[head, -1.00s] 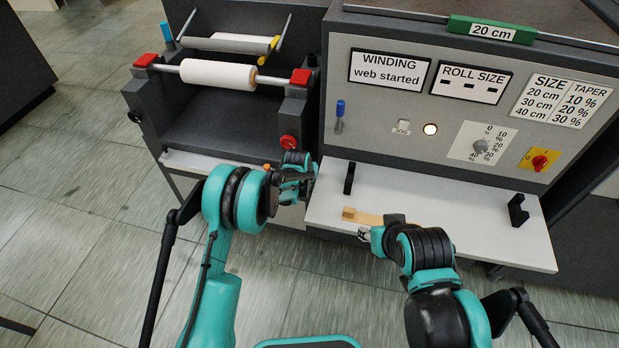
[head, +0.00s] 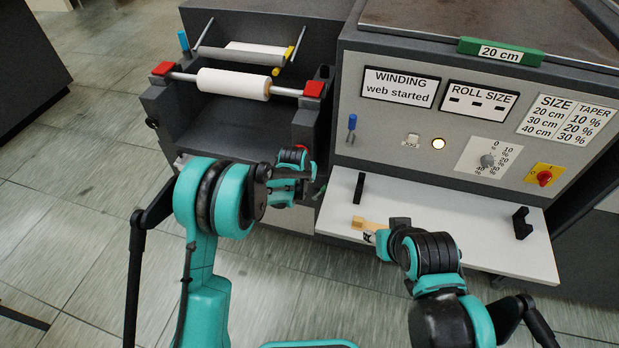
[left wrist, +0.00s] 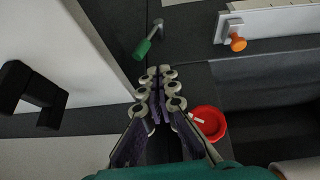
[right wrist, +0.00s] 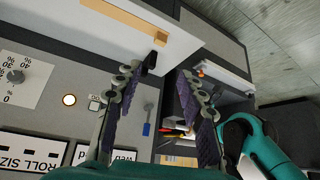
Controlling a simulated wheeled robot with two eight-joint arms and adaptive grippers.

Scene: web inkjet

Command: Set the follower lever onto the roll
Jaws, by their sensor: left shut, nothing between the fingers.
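The roll (head: 233,84) is a white cylinder on a bright shaft between two red blocks in the winder at the back left. Behind it a yellow-tipped lever (head: 290,53) stands beside a grey bar; I cannot tell for sure that it is the follower lever. My left gripper (head: 303,170) is low in front of the winder, apart from the roll. In the left wrist view (left wrist: 160,85) its fingers are together and empty, near a green-handled lever (left wrist: 143,48) and a red knob (left wrist: 209,120). My right gripper (right wrist: 160,75) is open and empty, near the white shelf.
A wooden bar (head: 369,224) lies on the white shelf (head: 470,235) by my right gripper, between two black brackets (head: 359,188) (head: 522,223). The control panel (head: 385,125) rises behind the shelf. An orange knob (left wrist: 238,42) shows in the left wrist view.

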